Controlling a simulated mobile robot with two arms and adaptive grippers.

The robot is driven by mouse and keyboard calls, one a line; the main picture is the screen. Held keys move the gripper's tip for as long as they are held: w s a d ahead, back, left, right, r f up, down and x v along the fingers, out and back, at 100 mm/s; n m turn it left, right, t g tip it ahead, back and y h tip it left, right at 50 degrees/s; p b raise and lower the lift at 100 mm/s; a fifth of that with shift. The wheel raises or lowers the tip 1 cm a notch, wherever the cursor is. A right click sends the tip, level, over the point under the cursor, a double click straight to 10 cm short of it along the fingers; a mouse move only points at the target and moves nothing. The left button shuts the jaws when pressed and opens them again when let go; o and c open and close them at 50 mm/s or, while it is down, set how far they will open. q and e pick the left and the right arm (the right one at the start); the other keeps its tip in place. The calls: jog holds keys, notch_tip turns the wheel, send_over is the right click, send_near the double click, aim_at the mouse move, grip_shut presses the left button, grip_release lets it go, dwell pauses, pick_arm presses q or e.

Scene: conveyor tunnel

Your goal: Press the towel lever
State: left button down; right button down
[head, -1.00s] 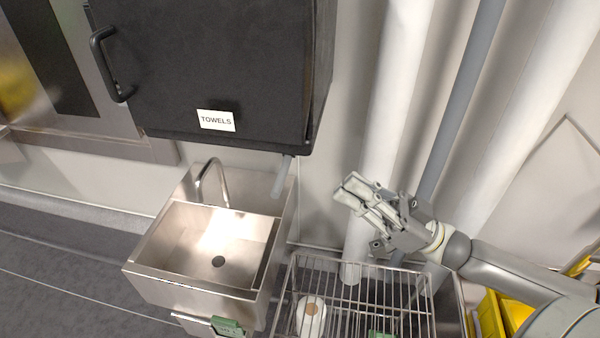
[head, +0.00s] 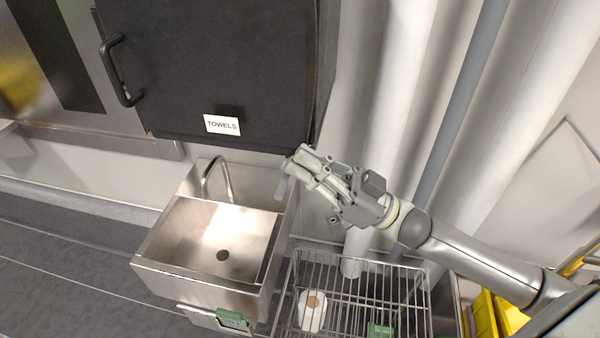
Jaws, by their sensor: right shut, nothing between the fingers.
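The black towel dispenser (head: 215,75) hangs on the wall, with a white "TOWELS" label (head: 222,125) near its bottom edge. The grey towel lever (head: 281,188) sticks down from under its right side, and its upper part is hidden behind my right gripper. My right gripper (head: 297,163) is shut and empty. Its fingertips overlap the lever just below the dispenser's lower right corner. I cannot tell whether they touch it. My left gripper is not in view.
A steel sink (head: 210,235) with a tap (head: 217,178) stands below the dispenser. A wire basket (head: 385,268) holding a white roll (head: 312,311) is right of it. Pipes (head: 400,90) run behind my right arm. A yellow bin (head: 500,312) is at the lower right.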

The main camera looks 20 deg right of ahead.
aim_at(286, 175)
jog(key=f, duration=0.2)
jog(key=a+f, duration=0.1)
jog(key=f, duration=0.1)
jog(key=shift+w+p, duration=0.25)
jog(key=shift+p, duration=0.05)
jog(key=shift+f+n+g+b, duration=0.25)
jog(key=shift+n+g+b, duration=0.15)
jog(key=shift+n+b, duration=0.2)
jog(key=shift+f+n+y, duration=0.1)
jog(key=shift+n+y, duration=0.2)
notch_tip(286, 175, down, 4)
jog(key=n+g+b, duration=0.3)
jog(key=n, duration=0.1)
jog(key=n+g+y+b, duration=0.1)
jog(key=n+g+b, duration=0.2)
jog(key=n+b, duration=0.1)
jog(key=shift+w+d+n, duration=0.1)
jog(key=shift+d+n, duration=0.05)
jog(key=shift+n, duration=0.25)
